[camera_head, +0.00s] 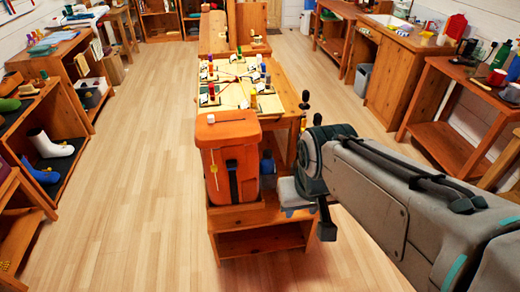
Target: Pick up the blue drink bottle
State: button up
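A blue bottle (268,164) stands upright just right of the orange backpack (230,150), on the small wooden stand. Only its dark blue upper part shows clearly, and its lower part is hard to make out. My arm comes in from the right, and my gripper (308,172) is at its end, a little right of the bottle. There seems to be a small gap between them. The gripper is seen from behind and its fingers are mostly hidden, so I cannot tell whether they are open.
The small wooden stand (259,240) has an open shelf below. Behind it, a wooden table (285,84) carries boards and small coloured items. Shelves with boots (48,146) line the left, and wooden benches (445,92) the right. The floor (150,150) at left is clear.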

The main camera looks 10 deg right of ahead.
aim_at(268, 161)
jog(key=z, duration=0.25)
jog(key=i, duration=1.15)
jog(key=u, duration=0.25)
